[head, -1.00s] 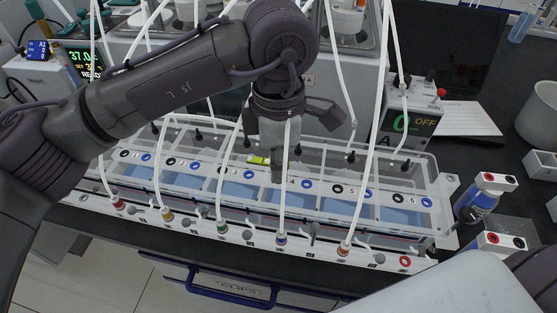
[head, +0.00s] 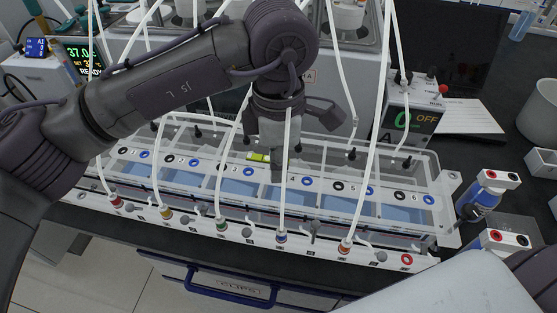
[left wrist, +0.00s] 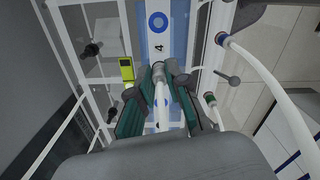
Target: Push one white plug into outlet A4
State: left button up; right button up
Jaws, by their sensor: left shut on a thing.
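My left gripper (head: 277,180) points down at the lid of the clear bath (head: 440,185), beside the printed number 4 and its blue-ringed hole (head: 307,182). In the left wrist view its teal-padded fingers (left wrist: 160,80) are shut on a white plug (left wrist: 162,98) with a greyish end. The plug's end is close to the white strip of position 4, with the blue ring (left wrist: 158,22) further along. The fingers hide the spot under the plug, so I cannot tell whether it is in a hole.
White tubes rise from the coloured front ports, such as the blue one (head: 281,238), and cross before the arm. A yellow-green block (head: 257,157) sits behind the gripper.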

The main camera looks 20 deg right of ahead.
pick_arm(q)
jog(key=o, duration=0.8)
jog(key=shift+o, duration=0.2)
notch_tip(320, 180, up, 12)
